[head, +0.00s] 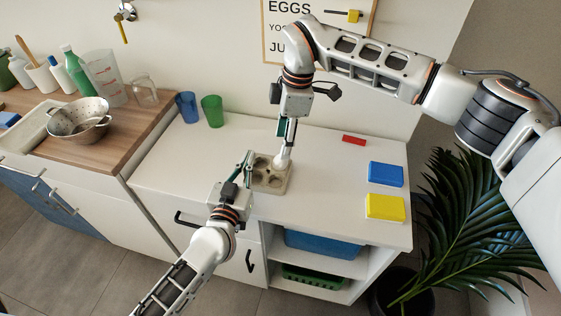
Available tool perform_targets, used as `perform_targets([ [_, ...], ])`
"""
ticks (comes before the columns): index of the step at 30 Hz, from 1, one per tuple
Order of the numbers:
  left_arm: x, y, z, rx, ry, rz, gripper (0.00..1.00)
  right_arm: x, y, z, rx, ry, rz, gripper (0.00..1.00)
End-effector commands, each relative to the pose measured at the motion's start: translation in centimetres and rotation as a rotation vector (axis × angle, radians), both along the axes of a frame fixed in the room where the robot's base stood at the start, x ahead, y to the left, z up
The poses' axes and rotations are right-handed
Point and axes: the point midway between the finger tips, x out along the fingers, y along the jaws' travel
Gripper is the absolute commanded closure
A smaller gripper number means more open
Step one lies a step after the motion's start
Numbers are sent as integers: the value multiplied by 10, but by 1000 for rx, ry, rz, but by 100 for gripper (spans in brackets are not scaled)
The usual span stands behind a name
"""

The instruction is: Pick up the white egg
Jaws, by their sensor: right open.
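A beige egg tray (268,187) with round hollows stands on the white counter in the middle of the head view. A small white rounded shape (283,163), which looks like the white egg, is at the tray's back right part. My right gripper (287,150) points down from above at this spot and is open; its fingers partly hide the shape, and I cannot tell whether they touch it. My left gripper (244,165) is low at the tray's left edge; its fingers are too small to tell whether they are open or shut.
Blue cup (187,107) and green cup (212,111) stand at the counter's back left. A red block (354,140), a blue box (385,174) and a yellow box (385,207) lie on the right. A metal colander (77,118) is on the wooden worktop. A plant (470,215) stands beyond the right edge.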

Motion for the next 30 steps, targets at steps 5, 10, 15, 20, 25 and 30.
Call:
perform_targets([
  [5, 0, 0, -1, 0, 1, 0, 100, 0, 2, -11, 1, 0, -1, 52],
  [10, 0, 0, -1, 0, 1, 0, 100, 0, 2, -24, 1, 2, -2, 52],
  [15, 0, 0, -1, 0, 1, 0, 100, 0, 4, -49, 1, 4, -2, 52],
  [20, 0, 0, -1, 0, 1, 0, 100, 1, 6, -62, 2, 1, -1, 52],
  [25, 0, 0, -1, 0, 1, 0, 100, 1, 6, -62, 1, -1, -1, 52],
  [30, 0, 0, -1, 0, 1, 0, 100, 1, 6, -62, 1, -1, -1, 82],
])
